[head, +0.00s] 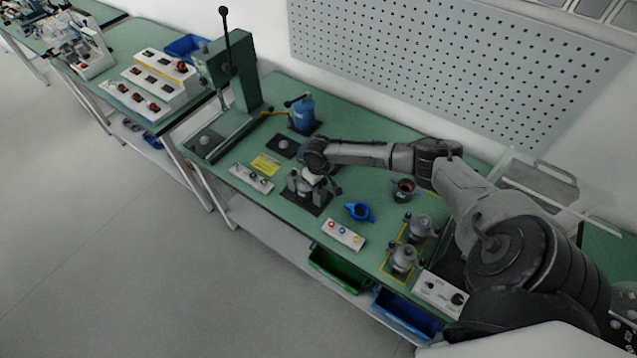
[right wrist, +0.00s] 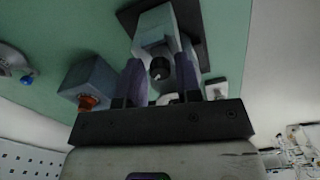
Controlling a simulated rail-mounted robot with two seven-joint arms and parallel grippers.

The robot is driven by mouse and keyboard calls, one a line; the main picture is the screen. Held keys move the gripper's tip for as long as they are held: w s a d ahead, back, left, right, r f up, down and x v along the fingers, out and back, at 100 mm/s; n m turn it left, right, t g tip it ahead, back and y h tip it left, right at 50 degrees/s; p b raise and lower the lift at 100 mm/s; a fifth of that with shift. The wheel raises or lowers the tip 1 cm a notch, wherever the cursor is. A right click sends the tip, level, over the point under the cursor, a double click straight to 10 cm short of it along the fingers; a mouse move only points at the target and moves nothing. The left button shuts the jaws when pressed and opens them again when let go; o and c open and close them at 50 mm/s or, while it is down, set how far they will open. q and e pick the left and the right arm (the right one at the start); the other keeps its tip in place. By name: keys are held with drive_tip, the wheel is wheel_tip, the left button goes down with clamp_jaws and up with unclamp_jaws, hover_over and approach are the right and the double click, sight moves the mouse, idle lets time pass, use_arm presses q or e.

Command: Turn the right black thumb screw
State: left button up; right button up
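The right wrist view shows a black thumb screw (right wrist: 160,68) on the near face of a grey block (right wrist: 156,26), which stands on a dark mat. My right gripper (right wrist: 160,76) has its two fingers apart, one on each side of the screw, with a gap visible. I cannot tell whether either finger touches it. In the head view my right gripper (head: 312,176) is low over a grey fixture (head: 303,188) on a black mat (head: 317,207). The gripper and wrist hide much of the fixture there. My left gripper is not in view.
A tall green press (head: 232,75) and blue cylinder (head: 302,113) stand behind.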

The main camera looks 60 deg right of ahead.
clamp_jaws()
drive_tip(key=shift+n, duration=0.4)
drive_tip(key=shift+n+p, duration=0.65)
drive_tip(key=shift+n, duration=0.35)
drive_tip(key=shift+n+p, duration=0.3)
drive_tip(key=shift+n, duration=1.5)
drive_tip(key=shift+o, duration=1.5)
unclamp_jaws()
